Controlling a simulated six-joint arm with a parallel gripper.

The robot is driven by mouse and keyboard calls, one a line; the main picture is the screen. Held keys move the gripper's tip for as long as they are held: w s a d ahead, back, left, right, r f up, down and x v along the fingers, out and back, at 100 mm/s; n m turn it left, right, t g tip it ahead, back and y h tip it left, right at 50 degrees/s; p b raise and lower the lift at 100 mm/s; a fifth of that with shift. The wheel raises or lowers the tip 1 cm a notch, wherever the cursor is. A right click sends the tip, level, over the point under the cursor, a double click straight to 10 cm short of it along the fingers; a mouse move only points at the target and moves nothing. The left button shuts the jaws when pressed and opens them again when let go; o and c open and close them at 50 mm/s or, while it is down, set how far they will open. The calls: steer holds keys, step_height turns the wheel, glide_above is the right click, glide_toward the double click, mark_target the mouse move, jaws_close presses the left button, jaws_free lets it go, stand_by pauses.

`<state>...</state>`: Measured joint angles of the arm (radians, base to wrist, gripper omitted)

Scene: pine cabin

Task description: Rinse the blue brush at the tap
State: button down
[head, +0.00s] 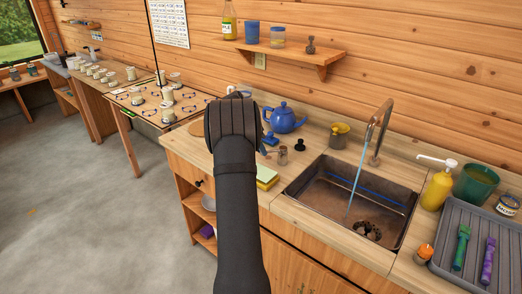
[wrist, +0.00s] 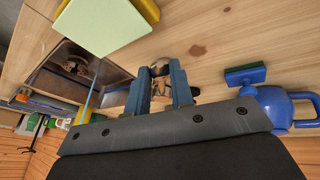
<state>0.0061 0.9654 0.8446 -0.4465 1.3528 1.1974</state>
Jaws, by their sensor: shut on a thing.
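The blue brush (head: 270,139) appears to be the small blue piece on the counter in front of the teapot. In the wrist view a blue block with a green face (wrist: 245,75) lies right of my fingers, apart from them. The tap (head: 378,130) runs a thin stream into the sink (head: 335,185), right of my gripper.
A yellow pump bottle (head: 437,187), green cup (head: 475,184) and grey drying tray (head: 456,228) are right of the sink.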

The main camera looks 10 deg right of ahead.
stand_by(0.4)
steer(key=c, duration=1.3)
jaws_free()
steer(key=shift+o, duration=0.2)
steer(key=v, duration=1.7)
steer(key=shift+r, duration=0.2)
steer(key=shift+f, duration=0.1)
steer(key=x, duration=1.7)
steer(key=shift+f, duration=0.1)
